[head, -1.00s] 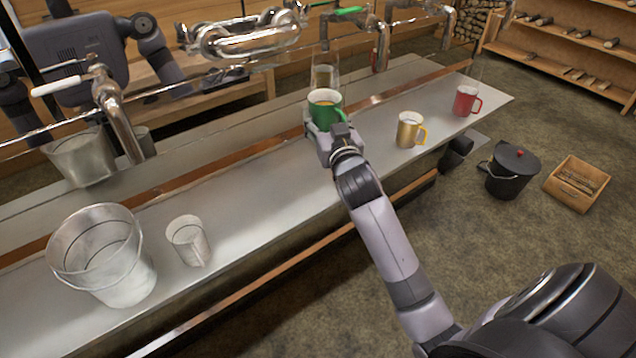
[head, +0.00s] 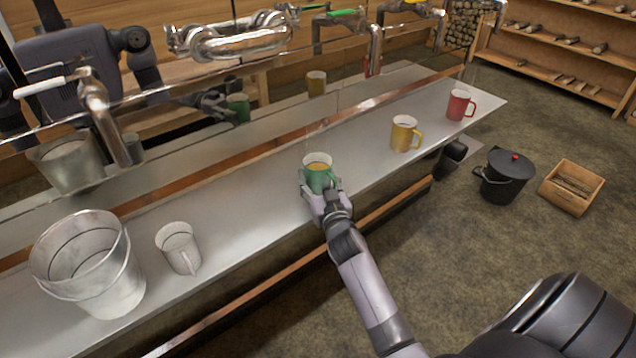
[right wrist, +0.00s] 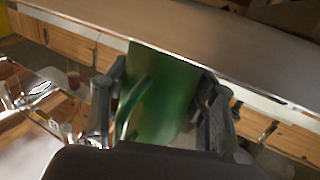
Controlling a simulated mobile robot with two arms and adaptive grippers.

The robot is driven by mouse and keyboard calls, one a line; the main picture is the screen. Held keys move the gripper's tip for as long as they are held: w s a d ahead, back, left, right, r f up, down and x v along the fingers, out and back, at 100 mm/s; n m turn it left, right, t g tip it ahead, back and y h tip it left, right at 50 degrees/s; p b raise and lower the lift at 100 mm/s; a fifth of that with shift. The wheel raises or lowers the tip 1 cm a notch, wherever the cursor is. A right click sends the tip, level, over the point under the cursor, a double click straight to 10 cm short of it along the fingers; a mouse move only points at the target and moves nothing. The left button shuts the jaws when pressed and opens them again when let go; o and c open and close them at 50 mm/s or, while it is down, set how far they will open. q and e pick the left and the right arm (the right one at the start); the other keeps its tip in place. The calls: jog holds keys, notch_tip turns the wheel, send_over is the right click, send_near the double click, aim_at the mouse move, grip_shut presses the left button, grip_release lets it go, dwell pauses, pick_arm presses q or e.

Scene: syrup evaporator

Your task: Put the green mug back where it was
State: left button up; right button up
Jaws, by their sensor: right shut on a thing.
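The green mug (head: 318,174), with amber liquid inside, is upright in my right gripper (head: 320,190) over the front part of the steel counter (head: 255,215). I cannot tell whether its base touches the counter. In the right wrist view, the fingers of my right gripper (right wrist: 160,100) stand on both sides of the green mug (right wrist: 168,98), and its handle shows at left. A yellow mug (head: 403,137) and a red mug (head: 456,105) stand on the counter to the right. My left gripper is not in view.
A metal bucket (head: 105,290) and a white measuring cup (head: 180,250) stand at the counter's left. Taps (head: 100,115) and a reflective panel are behind. The counter is clear between the cup and green mug. A black lidded pot (head: 503,178) and wooden crate (head: 572,187) are on the floor.

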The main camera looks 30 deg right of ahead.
jog(key=shift+f, duration=0.25)
jog(key=o, duration=1.2)
jog(key=shift+f, duration=0.25)
jog(key=o, duration=0.5)
jog(key=shift+r, duration=0.3)
jog(key=v, duration=1.2)
